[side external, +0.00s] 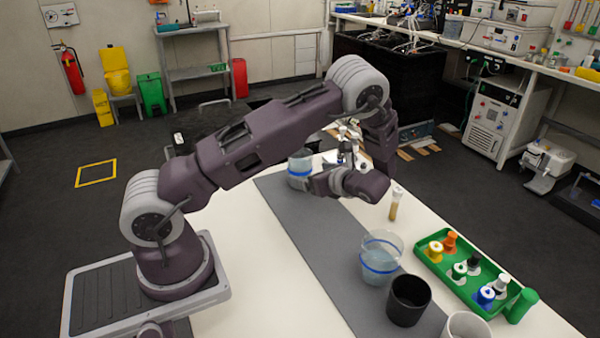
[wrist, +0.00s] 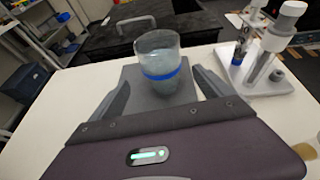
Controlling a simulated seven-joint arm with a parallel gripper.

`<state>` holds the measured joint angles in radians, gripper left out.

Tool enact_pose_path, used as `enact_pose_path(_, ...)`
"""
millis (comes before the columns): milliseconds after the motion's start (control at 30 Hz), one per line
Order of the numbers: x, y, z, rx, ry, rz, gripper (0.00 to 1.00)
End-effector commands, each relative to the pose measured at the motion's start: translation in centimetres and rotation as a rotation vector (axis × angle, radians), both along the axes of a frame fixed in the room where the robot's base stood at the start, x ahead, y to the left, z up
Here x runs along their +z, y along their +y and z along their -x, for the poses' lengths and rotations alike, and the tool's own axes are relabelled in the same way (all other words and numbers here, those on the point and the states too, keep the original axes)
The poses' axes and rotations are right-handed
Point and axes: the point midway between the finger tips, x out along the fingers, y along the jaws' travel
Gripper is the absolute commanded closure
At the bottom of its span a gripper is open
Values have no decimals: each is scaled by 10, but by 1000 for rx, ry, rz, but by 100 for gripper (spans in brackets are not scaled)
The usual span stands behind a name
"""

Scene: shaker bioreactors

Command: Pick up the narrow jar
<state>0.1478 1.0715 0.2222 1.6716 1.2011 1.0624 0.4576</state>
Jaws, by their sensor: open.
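A clear jar with a blue band and pale bluish contents (side external: 300,170) stands upright at the far end of the grey mat. It also shows in the wrist view (wrist: 158,68), taller than wide, directly ahead of my gripper (wrist: 160,80). My gripper is open, with one finger on each side of the jar's outline; contact cannot be told. A second, similar blue-banded jar (side external: 380,257) stands nearer the side camera and looks wider, though it is also closer. I take the far one as the narrow jar.
A black cup (side external: 408,299) and a white cup (side external: 466,326) stand at the near end. A green tray (side external: 455,284) holds several capped bottles. A small tan vial (side external: 395,205) stands near my wrist. A white stand (wrist: 262,70) is right of the jar.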

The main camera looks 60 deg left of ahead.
Motion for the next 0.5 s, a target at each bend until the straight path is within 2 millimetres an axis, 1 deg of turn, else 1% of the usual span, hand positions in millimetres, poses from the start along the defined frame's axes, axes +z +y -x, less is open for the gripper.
enact_pose_path(33, -6, 3, -2, -20, 23, -15, 10)
enact_pose_path(167, -14, 16, -3, -32, 39, -25, 10)
enact_pose_path(267, -18, 31, -1, -30, 39, -23, 10)
enact_pose_path(400, -27, 57, 0, -28, 37, -22, 10)
enact_pose_path(500, -31, 68, 1, -28, 36, -22, 10)
